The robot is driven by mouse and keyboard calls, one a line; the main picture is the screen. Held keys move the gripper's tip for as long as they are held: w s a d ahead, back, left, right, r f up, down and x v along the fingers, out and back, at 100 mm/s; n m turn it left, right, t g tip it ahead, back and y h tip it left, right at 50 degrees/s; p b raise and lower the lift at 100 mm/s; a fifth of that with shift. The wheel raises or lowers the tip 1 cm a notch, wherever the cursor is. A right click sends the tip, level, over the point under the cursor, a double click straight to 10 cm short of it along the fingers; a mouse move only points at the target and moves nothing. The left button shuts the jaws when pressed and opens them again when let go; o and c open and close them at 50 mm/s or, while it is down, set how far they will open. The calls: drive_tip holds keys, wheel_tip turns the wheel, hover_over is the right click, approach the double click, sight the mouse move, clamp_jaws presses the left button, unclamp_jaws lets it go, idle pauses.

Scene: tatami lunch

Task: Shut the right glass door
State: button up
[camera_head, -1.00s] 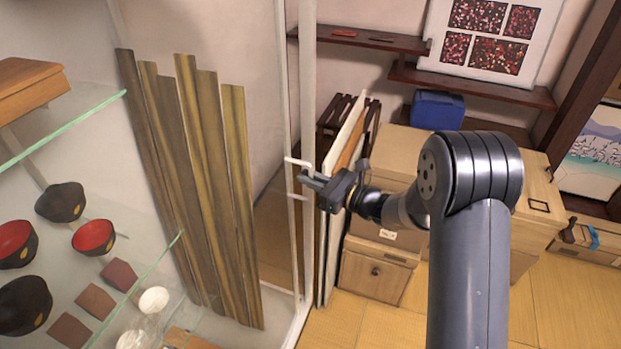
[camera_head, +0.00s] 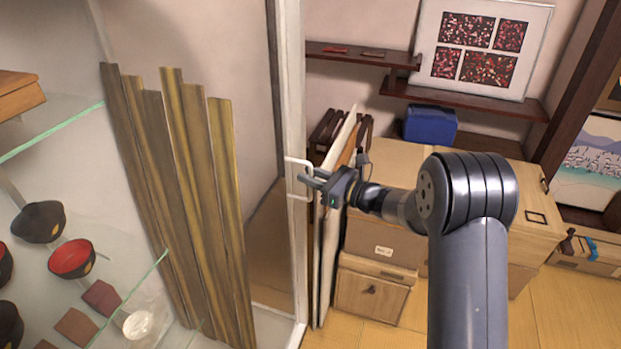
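The right glass door shows as a tall, narrow white-framed edge (camera_head: 290,90) at the front of the display case. A white, bracket-shaped handle (camera_head: 290,160) sticks out from this edge. My gripper (camera_head: 312,179) is at the handle, coming from the right, with its fingertips at the upright bar. The fingers and the bar overlap in the picture, so I cannot tell whether they grip it. The glass itself is hard to make out, and how far the door stands open is unclear.
Inside the case, tall wooden strips (camera_head: 185,200) lean at the back, left of the door edge. Bowls (camera_head: 72,258) stand on glass shelves (camera_head: 60,130). Right of the door are leaning panels (camera_head: 335,220), a wooden cabinet (camera_head: 372,290) and a blue box (camera_head: 430,124).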

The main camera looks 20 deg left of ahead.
drive_tip(key=b+v, duration=0.2)
drive_tip(key=v, duration=0.9)
drive_tip(key=shift+b, duration=0.35)
drive_tip(key=shift+a, duration=0.1)
drive_tip(key=p+x, duration=0.2)
drive_tip(key=x, duration=0.9)
drive_tip(key=shift+s+p, duration=0.15)
drive_tip(key=shift+p, duration=0.25)
drive_tip(key=shift+s, duration=0.25)
drive_tip(key=shift+f, duration=0.1)
